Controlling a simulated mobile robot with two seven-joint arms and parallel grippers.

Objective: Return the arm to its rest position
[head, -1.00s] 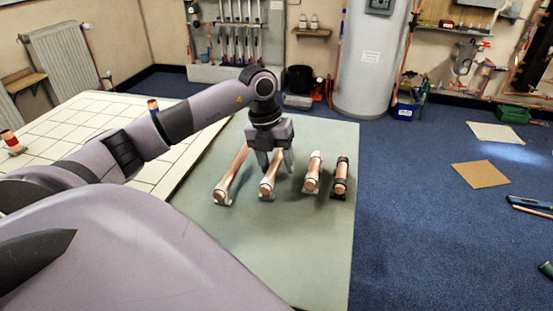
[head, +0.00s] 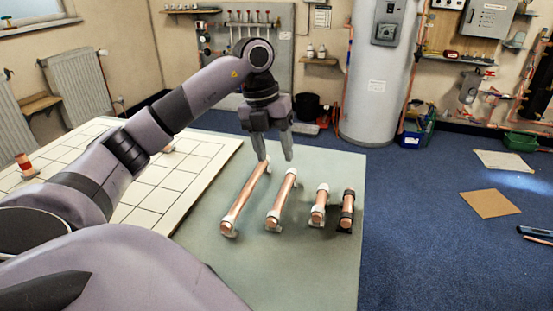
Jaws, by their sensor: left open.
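My left arm comes in from the left in the head view, and its gripper (head: 275,158) points down above the far part of the green-grey board (head: 300,268). The gripper's two fingers are apart with nothing between them. Below and in front of it, several copper pipes lie side by side on small supports. The longest pipe (head: 245,200) is at the left, a shorter one (head: 282,197) is beside it, then a short pipe (head: 320,203) and a short dark-banded pipe (head: 347,210). My right gripper is not in view.
A white cylinder tank (head: 375,85) stands behind. The board's front part is bare.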

